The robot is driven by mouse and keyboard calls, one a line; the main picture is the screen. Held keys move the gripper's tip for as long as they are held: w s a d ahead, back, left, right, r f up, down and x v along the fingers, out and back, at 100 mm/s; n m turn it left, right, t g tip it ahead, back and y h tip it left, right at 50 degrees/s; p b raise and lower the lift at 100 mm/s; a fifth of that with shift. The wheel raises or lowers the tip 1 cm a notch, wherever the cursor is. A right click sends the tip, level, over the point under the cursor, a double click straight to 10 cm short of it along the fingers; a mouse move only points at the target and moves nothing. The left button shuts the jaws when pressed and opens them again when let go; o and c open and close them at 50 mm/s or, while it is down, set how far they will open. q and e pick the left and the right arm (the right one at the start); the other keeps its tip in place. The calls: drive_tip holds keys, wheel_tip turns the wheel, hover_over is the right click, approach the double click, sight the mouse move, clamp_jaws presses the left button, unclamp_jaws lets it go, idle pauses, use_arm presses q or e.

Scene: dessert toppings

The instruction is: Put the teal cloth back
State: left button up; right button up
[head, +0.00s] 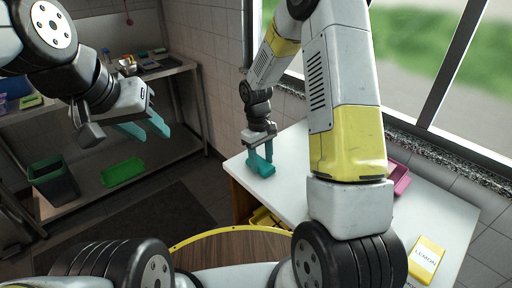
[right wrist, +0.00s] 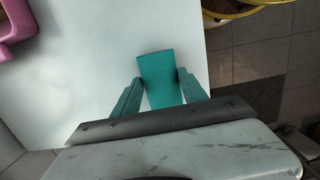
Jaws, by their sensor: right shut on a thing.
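The teal cloth (head: 263,170) is at the left end of the white table (head: 440,208) in the head view. In the right wrist view the cloth (right wrist: 158,72) shows as a flat teal rectangle between the fingers. My right gripper (head: 262,153) is shut on the cloth, low at the tabletop. I cannot tell whether the cloth touches the table. In the right wrist view the gripper's teal fingers (right wrist: 160,92) stand on both sides of it. My left gripper (head: 146,127) is open and empty, held in the air at the left.
A pink tray (head: 399,178) and a yellow lemon box (head: 425,258) are on the white table, right of my right arm. A metal shelf at the left holds a green tray (head: 122,173) and a dark bin (head: 52,180). The window wall runs behind the table.

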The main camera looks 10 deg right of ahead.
sight(259, 161)
drive_tip(key=shift+f, duration=0.15)
drive_tip(key=o, duration=1.2)
wheel_tip(259, 161, up, 12)
drive_tip(key=w, duration=0.1)
drive_tip(key=shift+s+d+r+m+t+y, duration=0.55)
drive_tip(key=shift+s+r+m+t, duration=0.6)
drive_tip(key=shift+s+r, duration=1.95)
drive_tip(key=shift+s+d+r+m+t+y, duration=0.5)
drive_tip(key=shift+s+r+m+t, duration=0.6)
drive_tip(key=shift+s+r, duration=1.95)
drive_tip(key=shift+s+d+r+m+t+y, duration=0.7)
drive_tip(key=shift+s+r+t, duration=1)
drive_tip(key=shift+s, duration=2.6)
drive_tip(key=shift+a+r+g+h, duration=0.1)
drive_tip(key=shift+r+g+h, duration=0.1)
drive_tip(key=shift+g+h, duration=0.05)
